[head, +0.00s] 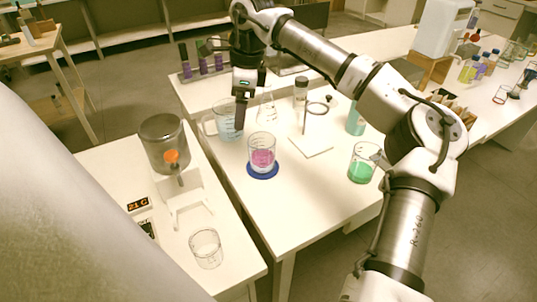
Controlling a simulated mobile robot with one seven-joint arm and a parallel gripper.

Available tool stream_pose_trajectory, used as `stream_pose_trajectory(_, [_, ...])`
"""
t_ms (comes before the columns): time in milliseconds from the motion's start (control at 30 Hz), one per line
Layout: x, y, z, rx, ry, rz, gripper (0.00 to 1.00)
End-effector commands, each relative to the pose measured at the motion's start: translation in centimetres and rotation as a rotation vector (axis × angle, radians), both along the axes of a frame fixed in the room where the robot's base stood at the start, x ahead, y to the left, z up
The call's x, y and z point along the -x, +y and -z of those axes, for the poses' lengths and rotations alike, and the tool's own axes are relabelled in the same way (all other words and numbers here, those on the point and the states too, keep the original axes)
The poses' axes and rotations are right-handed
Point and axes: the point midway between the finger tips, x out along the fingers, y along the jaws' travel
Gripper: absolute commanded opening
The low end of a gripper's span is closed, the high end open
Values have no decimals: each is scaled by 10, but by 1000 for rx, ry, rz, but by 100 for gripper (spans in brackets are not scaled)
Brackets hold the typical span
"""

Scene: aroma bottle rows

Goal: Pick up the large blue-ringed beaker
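A clear beaker with pink-purple liquid (262,152) stands upright on the middle table, with a flat blue ring or disc (262,176) around or under its base. I cannot tell if the blue part is attached. Behind it to the left is a clear beaker with pale blue liquid and a handle (225,128). My gripper (240,118) points down beside this pale blue beaker and partly overlaps it in the picture. It is behind and left of the purple beaker, apart from it. The fingers are seen edge-on, so their opening does not show.
A green-liquid beaker (361,172), a stand with a white base (305,144), a flask (266,108) and a teal container (356,122) share the table. The table's front is clear.

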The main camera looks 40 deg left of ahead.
Motion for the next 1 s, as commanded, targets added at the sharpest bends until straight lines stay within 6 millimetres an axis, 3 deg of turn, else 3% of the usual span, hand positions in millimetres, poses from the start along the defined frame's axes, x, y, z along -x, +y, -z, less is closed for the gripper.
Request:
stream_pose_trajectory(100, [-24, -22, -3, 107, -85, 27, 85])
stream_pose_trajectory(200, [-31, -29, 2, 139, -103, 34, 85])
stream_pose_trajectory(600, [-30, -28, 71, 137, -99, 33, 85])
stream_pose_trajectory(867, [-31, -29, 90, 137, -98, 33, 85])
stream_pose_trajectory(1000, [-34, -29, 112, 136, -95, 31, 85])
